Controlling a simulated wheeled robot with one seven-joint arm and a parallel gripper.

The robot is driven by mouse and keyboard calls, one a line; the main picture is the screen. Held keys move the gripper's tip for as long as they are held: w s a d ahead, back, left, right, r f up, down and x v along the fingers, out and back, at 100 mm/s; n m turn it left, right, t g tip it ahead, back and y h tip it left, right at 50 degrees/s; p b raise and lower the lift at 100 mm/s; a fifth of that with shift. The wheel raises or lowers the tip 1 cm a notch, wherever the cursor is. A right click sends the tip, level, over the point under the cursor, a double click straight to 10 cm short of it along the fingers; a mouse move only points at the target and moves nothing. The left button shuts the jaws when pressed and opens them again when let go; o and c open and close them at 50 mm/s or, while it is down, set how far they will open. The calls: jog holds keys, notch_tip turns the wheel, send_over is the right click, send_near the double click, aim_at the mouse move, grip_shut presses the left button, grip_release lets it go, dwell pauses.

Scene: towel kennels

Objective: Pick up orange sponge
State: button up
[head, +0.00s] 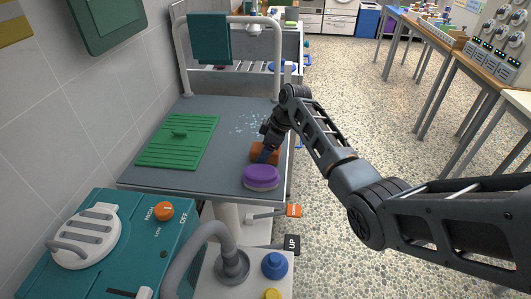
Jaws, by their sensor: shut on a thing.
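The orange sponge (258,152) is a brownish-orange block near the right edge of the grey table, just behind a purple brush or sponge (262,177). My gripper (267,152) reaches down from the upper right and is shut on the orange sponge. A dark finger crosses the front of the sponge and hides part of it. I cannot tell whether the sponge still touches the table.
The grey table (210,118) holds a green ribbed mat (178,141) and pale blue specks (252,124). A teal towel (209,38) hangs on the rail behind. A teal machine (130,245) stands in front. Open floor lies to the right.

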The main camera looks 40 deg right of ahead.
aim_at(260, 146)
jog(key=shift+c, duration=0.8)
jog(key=shift+r, duration=0.4)
notch_tip(260, 146, up, 4)
jog(key=shift+r+b, duration=0.1)
jog(key=shift+b, duration=0.25)
jog(key=s+d+r+b, duration=0.2)
jog(key=s+d+r, duration=0.2)
jog(key=d, duration=0.6)
jog(key=v, duration=0.2)
jog(key=shift+d+r, duration=0.2)
jog(key=shift+r, duration=0.2)
jog(key=shift+w, duration=0.1)
jog(key=o, duration=0.4)
jog(key=c, duration=0.3)
jog(key=shift+f, duration=0.1)
jog(key=shift+c, duration=0.2)
